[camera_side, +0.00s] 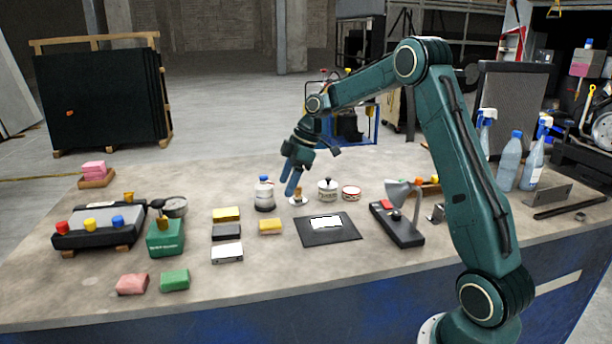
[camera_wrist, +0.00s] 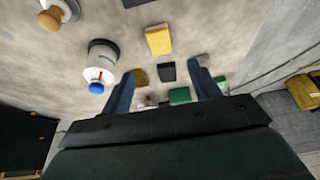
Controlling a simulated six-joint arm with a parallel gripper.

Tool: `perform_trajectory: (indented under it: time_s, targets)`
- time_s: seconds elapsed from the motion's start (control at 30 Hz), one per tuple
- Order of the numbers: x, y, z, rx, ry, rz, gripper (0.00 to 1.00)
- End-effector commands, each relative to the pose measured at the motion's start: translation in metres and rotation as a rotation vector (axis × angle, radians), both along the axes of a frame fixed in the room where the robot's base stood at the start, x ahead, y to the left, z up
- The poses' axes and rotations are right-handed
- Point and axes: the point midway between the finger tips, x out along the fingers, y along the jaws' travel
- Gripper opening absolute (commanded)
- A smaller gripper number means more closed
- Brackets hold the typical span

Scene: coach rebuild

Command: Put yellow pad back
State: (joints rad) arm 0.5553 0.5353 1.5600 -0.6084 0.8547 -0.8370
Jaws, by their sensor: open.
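A yellow pad (camera_side: 271,226) lies flat on the bench, right of a column of three blocks. It also shows in the wrist view (camera_wrist: 158,40), ahead of my fingers. The column has a darker golden-yellow pad (camera_side: 227,214) at the back, a dark grey pad (camera_side: 226,231) in the middle and a white-topped block (camera_side: 227,252) in front. My gripper (camera_side: 290,182) is open and empty. It hangs above the bench behind and right of the yellow pad, near a small white dish with a wooden knob (camera_side: 298,200). Its two fingers also show in the wrist view (camera_wrist: 160,72).
A blue-capped bottle (camera_side: 264,194) stands close left of my gripper. A lidded white pot (camera_side: 327,189) and a red-banded tin (camera_side: 351,193) stand to the right. A black mat (camera_side: 310,238) with a white card lies right of the yellow pad. The bench front is mostly clear.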

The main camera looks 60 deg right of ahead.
Motion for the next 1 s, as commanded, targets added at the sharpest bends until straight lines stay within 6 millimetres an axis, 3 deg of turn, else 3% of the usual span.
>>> perform_trajectory:
  time_s: [0.23, 0.47, 0.7, 1.0]
  targets:
    - [-0.009, 0.019, 0.02, -0.014, 0.003, -0.037, 0.61]
    - [-0.038, 0.058, 0.058, -0.036, 0.01, -0.13, 0.61]
    - [-0.083, 0.1, 0.092, -0.052, 0.006, -0.254, 0.61]
    - [-0.15, 0.14, 0.117, -0.054, -0.014, -0.411, 0.61]
